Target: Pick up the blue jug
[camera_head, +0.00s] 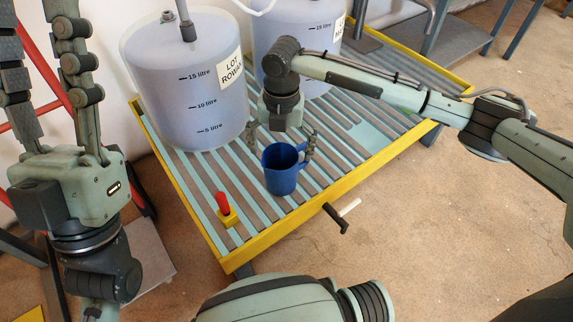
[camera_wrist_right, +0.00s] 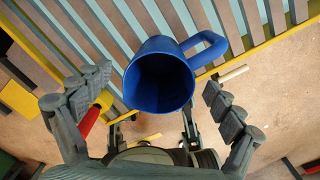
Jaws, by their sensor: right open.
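The blue jug (camera_head: 281,173) stands upright on the slatted table (camera_head: 347,180), near its front edge, with its handle toward the right and back. In the right wrist view I look down into the open mouth of the jug (camera_wrist_right: 159,84); its handle points to the upper right. My right gripper (camera_head: 281,140) is open just above and behind the jug, its fingers spread to either side of it. In the wrist view its fingers (camera_wrist_right: 160,100) are apart with the jug between and beyond them. My left gripper (camera_head: 72,75) is raised at the far left, fingers apart and empty, away from the table.
Two large translucent tanks (camera_head: 180,90) with litre marks stand behind the jug; the second tank (camera_head: 290,35) is partly behind my right arm. A red-handled item on a yellow base (camera_head: 226,209) sits left of the jug. A crank handle (camera_head: 341,215) sticks out from the table's front edge.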

